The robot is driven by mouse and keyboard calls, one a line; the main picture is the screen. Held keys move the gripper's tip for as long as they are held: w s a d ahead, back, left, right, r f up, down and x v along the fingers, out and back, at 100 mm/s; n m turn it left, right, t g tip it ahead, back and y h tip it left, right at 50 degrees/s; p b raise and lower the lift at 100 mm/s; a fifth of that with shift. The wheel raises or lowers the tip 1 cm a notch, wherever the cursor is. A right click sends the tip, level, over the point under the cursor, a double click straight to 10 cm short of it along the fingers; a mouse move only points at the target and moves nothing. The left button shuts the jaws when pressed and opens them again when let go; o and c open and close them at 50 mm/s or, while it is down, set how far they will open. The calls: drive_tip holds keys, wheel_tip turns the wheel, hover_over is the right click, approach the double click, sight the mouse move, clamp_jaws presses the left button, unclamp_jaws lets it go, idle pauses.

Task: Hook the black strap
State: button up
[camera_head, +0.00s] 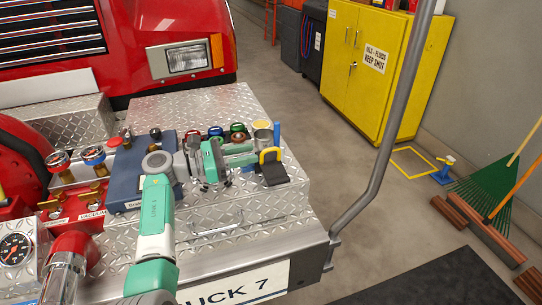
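A small black piece (276,174) lies at the right end of the diamond-plate bumper top, under a yellow arched loop (270,155). It may be the black strap, but it is too small to tell, and I see no clear hook. My teal and white arm reaches up from the bottom of the view, over the bumper. My gripper (222,176) is low over the bumper top, left of the black piece and apart from it. Its fingers are small and partly hidden by the wrist, so their opening is unclear.
Several colored caps (237,128) stand behind my gripper. A blue box (130,172) and a red valve panel (88,190) are to the left. A grey post (392,130) rises at the bumper's right corner. A yellow cabinet (365,70) stands beyond open floor.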

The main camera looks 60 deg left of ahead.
sight(268, 150)
drive_tip(key=w+b, duration=0.1)
drive_tip(key=w, duration=0.1)
drive_tip(key=w+d, duration=0.1)
drive_tip(key=w, duration=0.2)
drive_tip(key=shift+f+b, duration=0.2)
drive_tip(key=shift+b, duration=0.2)
drive_tip(key=shift+w+r, duration=0.15)
drive_tip(key=shift+w, duration=0.5)
drive_tip(key=shift+c, duration=0.4)
drive_tip(key=shift+d, duration=0.1)
clamp_jaws()
